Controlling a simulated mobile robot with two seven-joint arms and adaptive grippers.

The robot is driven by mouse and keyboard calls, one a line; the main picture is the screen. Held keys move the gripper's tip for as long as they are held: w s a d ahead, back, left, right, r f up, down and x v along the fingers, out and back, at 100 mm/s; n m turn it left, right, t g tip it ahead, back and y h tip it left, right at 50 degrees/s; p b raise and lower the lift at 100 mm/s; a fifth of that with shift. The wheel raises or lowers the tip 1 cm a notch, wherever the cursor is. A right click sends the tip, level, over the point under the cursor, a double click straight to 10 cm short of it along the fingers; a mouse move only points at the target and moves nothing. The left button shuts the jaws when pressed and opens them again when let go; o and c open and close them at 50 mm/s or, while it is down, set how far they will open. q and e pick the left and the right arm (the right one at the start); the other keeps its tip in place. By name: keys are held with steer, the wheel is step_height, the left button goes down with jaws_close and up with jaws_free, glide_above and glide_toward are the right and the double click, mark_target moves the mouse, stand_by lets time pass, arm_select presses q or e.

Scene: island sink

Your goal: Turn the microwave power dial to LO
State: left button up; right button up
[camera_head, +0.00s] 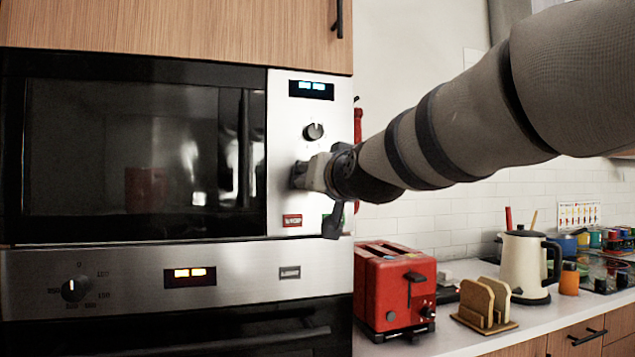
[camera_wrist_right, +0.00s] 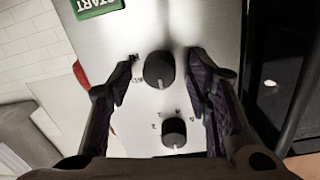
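The microwave (camera_head: 120,150) is built into the cabinet at left, its door shut, with a steel control panel at its right. An upper dial (camera_head: 314,131) shows below the blue display; a lower one is hidden behind my right gripper (camera_head: 308,173) in the head view. In the right wrist view, the panel appears upside down. The lower dial (camera_wrist_right: 158,69) lies between the open fingers of my right gripper (camera_wrist_right: 160,72), with gaps on both sides. The upper dial (camera_wrist_right: 173,132) sits nearer the palm. Dial labels are too small to read surely. My left gripper is out of view.
A red button (camera_head: 292,220) and a partly hidden green START button (camera_wrist_right: 97,6) are low on the panel. An oven (camera_head: 130,285) with its own dial is below. A red toaster (camera_head: 393,290), toast rack (camera_head: 485,308) and kettle (camera_head: 525,262) stand on the counter.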

mark_target(316, 126)
step_height(316, 126, up, 10)
steer(key=shift+f, duration=0.1)
stand_by(0.4)
